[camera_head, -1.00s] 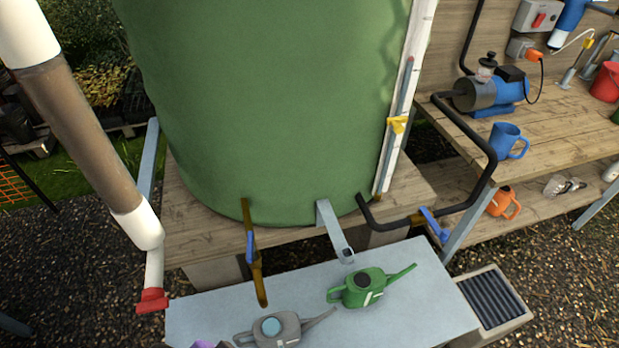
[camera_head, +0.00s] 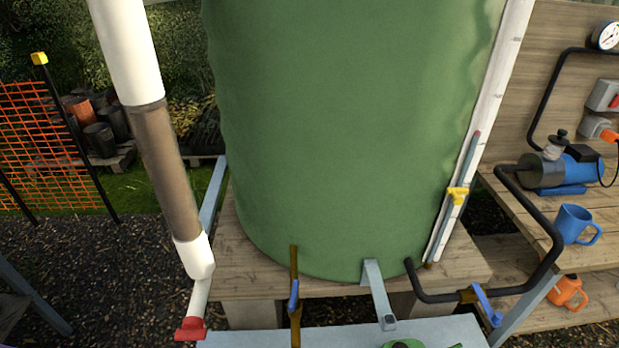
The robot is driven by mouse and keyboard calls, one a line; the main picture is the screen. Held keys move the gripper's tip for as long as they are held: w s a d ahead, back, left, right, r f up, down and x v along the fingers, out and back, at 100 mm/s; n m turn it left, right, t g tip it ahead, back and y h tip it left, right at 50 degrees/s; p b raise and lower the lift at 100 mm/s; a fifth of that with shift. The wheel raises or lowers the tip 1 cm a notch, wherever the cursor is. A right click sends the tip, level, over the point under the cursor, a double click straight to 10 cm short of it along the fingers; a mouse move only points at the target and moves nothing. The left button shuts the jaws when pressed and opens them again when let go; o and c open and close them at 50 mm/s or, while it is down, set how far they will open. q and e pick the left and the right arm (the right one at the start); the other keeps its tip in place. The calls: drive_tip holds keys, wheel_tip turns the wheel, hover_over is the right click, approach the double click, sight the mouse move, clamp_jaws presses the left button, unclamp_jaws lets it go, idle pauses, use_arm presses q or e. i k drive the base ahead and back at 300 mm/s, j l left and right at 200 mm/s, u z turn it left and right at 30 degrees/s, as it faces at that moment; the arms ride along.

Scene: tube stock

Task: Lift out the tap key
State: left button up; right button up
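I cannot pick out a tap key for certain in the head view. A brass tap (camera_head: 295,322) with a blue lever (camera_head: 294,296) stands at the front of the large green tank (camera_head: 345,130). A second blue lever (camera_head: 487,304) sits on the black pipe at the tank's lower right. A pale grey bracket (camera_head: 378,292) with a small dark square at its end juts from the tank's base between them. Neither of my grippers shows in the view.
A grey-blue bench top (camera_head: 250,340) lies along the bottom edge, with the top of a green watering can (camera_head: 403,345). A white and brown downpipe (camera_head: 165,160) with a red end (camera_head: 190,328) stands left. A pump (camera_head: 560,170) and blue mug (camera_head: 575,224) stand on the right-hand bench.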

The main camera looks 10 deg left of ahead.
sight(293, 306)
drive_tip(key=k+l, duration=0.15)
drive_tip(key=k, duration=0.3)
drive_tip(key=k+l, duration=0.2)
drive_tip(key=k, duration=0.3)
drive_tip(key=k+l, duration=0.15)
drive_tip(key=k, duration=0.3)
drive_tip(key=k+l, duration=0.2)
drive_tip(key=k, duration=0.25)
